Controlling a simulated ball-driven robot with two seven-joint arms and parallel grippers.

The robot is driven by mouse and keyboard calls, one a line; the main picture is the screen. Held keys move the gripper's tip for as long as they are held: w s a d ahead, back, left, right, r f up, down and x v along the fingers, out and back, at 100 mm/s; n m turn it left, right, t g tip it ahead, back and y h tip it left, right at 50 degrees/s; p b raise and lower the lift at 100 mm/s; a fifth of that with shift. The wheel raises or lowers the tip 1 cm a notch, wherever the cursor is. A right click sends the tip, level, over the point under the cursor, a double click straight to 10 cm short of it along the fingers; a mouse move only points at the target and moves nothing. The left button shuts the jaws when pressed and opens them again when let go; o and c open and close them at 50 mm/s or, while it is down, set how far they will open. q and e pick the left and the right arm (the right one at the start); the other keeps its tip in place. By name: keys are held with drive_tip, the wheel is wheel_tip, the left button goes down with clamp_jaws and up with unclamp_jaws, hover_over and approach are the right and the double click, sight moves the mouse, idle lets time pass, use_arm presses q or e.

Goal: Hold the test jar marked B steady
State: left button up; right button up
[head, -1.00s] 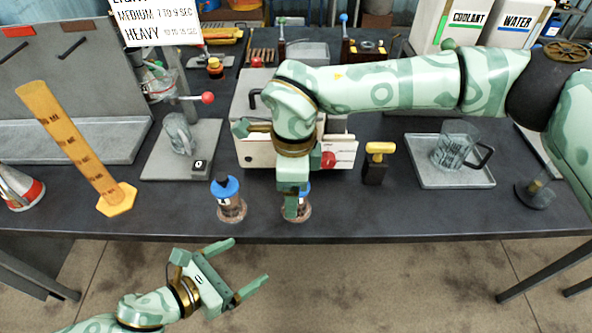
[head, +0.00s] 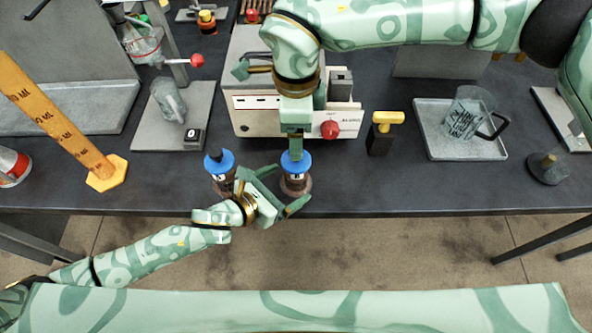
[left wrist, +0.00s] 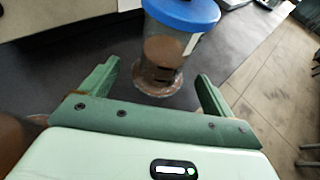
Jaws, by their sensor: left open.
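Two clear jars with blue lids and brown contents stand near the table's front edge; their label letters are too small to read surely. The right jar (head: 296,183) is upright beside my left gripper (head: 292,187), which is open with its fingers pointing at it. In the left wrist view this jar (left wrist: 166,50) stands just beyond and between the spread fingertips (left wrist: 158,82), not clasped. The left jar (head: 220,165) is partly hidden behind my left gripper. My right gripper (head: 294,148) points down at the right jar's lid; its jaw opening cannot be made out.
A white boxy machine (head: 255,115) with a red knob stands behind the jars. An orange graduated strip (head: 55,120) leans at left. A yellow-handled block (head: 381,135) and a tray (head: 430,145) with a glass jug (head: 466,112) stand at right. The front table strip right of the jars is clear.

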sight(288, 184)
use_arm(q)
drive_tip(key=shift+x, duration=2)
drive_tip(key=shift+s+r, duration=0.1)
drive_tip(key=c, duration=1.4)
